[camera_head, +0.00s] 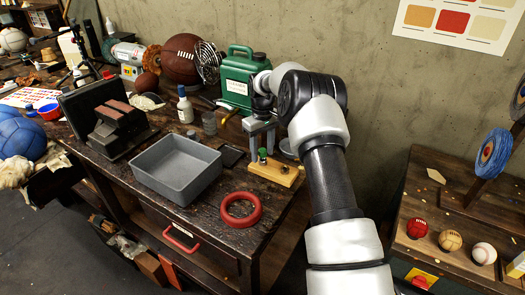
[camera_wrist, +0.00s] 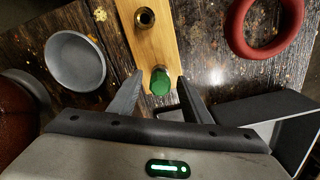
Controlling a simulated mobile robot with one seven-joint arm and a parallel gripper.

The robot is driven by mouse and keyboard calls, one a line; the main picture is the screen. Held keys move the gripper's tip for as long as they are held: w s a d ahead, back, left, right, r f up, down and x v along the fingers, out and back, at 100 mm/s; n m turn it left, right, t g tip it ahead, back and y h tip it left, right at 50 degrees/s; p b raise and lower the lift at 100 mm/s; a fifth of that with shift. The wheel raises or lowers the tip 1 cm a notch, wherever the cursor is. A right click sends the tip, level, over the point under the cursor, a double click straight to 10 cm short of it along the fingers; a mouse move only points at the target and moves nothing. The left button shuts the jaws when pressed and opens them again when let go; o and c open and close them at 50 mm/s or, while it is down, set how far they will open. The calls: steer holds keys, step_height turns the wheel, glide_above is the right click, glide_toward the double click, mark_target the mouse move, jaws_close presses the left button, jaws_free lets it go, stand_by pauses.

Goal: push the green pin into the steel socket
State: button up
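The green pin (camera_head: 262,154) stands upright at one end of a wooden block (camera_head: 276,174) on the workbench. In the wrist view the pin (camera_wrist: 160,82) shows from above, between the fingertips of my gripper (camera_wrist: 160,77). The fingers are open, with a gap visible on both sides of the pin. A ringed socket with a dark hole (camera_wrist: 145,18) sits further along the wooden block and looks brass-coloured rather than steel. In the head view my gripper (camera_head: 260,143) is over the pin end of the block. The pin's lower part is hidden.
A grey tray (camera_head: 178,190) and a red ring (camera_head: 240,210) lie near the block. A green canister (camera_head: 240,80) and small bottles (camera_head: 185,105) stand behind. The bench's front edge is close.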

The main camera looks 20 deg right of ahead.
step_height(320, 180, up, 16)
steer(key=p, duration=0.1)
step_height(320, 180, up, 7)
glide_above(263, 149)
steer(key=s+a, duration=0.2)
steer(key=s, duration=0.1)
steer(key=s+a+r+t+p, duration=0.1)
steer(key=s+a+r+t, duration=0.1)
steer(key=s+r, duration=0.4)
steer(key=s+a+r+m+t+p, duration=0.1)
steer(key=s+r+m, duration=0.1)
steer(key=s+r, duration=0.7)
steer(key=s+f+m+t+p, duration=0.1)
steer(key=s+f, duration=0.2)
steer(key=s, duration=0.8)
steer(key=s+a+f+m+t+p, duration=0.1)
steer(key=s+f, duration=0.3)
steer(key=s, duration=0.7)
steer(key=shift+s+t, duration=0.3)
steer(key=shift+s, duration=0.1)
steer(key=shift+a, duration=0.1)
